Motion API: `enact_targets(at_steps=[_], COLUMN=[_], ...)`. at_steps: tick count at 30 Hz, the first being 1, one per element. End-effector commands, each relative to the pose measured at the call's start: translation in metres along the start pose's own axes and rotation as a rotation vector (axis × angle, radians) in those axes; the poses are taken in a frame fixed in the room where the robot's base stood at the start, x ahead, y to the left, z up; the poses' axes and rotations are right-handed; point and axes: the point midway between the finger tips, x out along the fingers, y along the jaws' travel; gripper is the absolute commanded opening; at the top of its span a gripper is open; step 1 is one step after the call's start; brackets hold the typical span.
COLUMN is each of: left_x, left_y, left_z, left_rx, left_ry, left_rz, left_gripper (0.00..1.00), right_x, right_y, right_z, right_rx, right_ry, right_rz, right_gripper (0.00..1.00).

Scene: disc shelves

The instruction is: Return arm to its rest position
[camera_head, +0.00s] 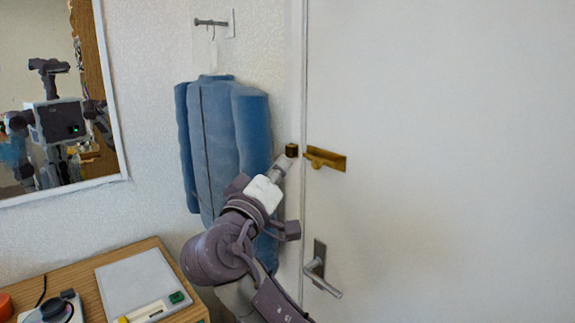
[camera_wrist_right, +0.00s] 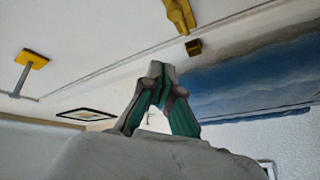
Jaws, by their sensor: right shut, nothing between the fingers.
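My right arm reaches up from the bottom middle of the head view. Its gripper (camera_head: 284,165) is in front of the blue jacket's right edge, just below and left of the small dark brass catch (camera_head: 291,150) on the door frame. In the right wrist view the gripper's fingers (camera_wrist_right: 158,70) meet at their tips, shut and empty. The catch (camera_wrist_right: 194,47) and the yellow latch (camera_wrist_right: 179,14) lie beyond the fingertips there. Contact with either cannot be judged from the head view. My left gripper is not directly in view.
The white door (camera_head: 440,120) fills the right, with a brass latch (camera_head: 327,160) and a lever handle (camera_head: 322,270). A blue jacket (camera_head: 215,130) hangs on a wall hook. A wooden cabinet (camera_head: 90,275) stands bottom left, below a mirror (camera_head: 118,100) showing a robot's reflection.

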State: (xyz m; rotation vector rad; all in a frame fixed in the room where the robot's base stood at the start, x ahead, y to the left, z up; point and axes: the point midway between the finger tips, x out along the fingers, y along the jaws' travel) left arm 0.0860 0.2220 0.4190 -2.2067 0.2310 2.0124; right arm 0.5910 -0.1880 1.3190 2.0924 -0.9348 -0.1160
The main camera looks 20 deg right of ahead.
Motion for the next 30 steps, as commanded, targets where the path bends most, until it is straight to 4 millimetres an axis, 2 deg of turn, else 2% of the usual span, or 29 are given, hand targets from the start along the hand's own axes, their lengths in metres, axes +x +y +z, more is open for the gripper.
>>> enact_targets(at_steps=[2, 6, 11, 20, 23, 25, 28, 30], left_x=[0.004, 0.004, 0.004, 0.004, 0.004, 0.004, 0.004, 0.004], left_y=[0.003, -0.006, -0.018, -0.017, -0.014, -0.011, -0.009, -0.008], left_z=[0.000, 0.002, 0.004, 0.004, 0.003, 0.003, 0.003, 0.002], left_rx=[0.001, 0.005, 0.006, 0.004, 0.003, 0.001, 0.000, 0.001], left_ry=[0.001, -0.001, -0.005, -0.004, -0.003, -0.003, -0.002, -0.002], left_rz=[0.004, -0.007, -0.022, -0.020, -0.017, -0.014, -0.011, -0.010], left_gripper=[0.00, 0.00, 0.00, 0.00, 0.00, 0.00, 0.00, 0.00], right_x=[-0.008, -0.013, -0.013, -0.012, -0.006, -0.001, 0.003, 0.002], right_y=[-0.001, 0.000, 0.001, -0.004, -0.031, -0.066, -0.132, -0.179], right_z=[0.000, 0.000, -0.001, 0.001, 0.009, 0.021, 0.049, 0.076], right_rx=[0.001, 0.000, 0.000, -0.008, -0.051, -0.101, -0.181, -0.230], right_ry=[0.001, 0.000, 0.000, 0.000, 0.002, 0.004, 0.007, 0.005], right_rz=[-0.003, 0.000, 0.000, -0.008, -0.052, -0.112, -0.233, -0.327], right_gripper=[0.00, 0.00, 0.00, 0.00, 0.00, 0.00, 0.00, 0.00])
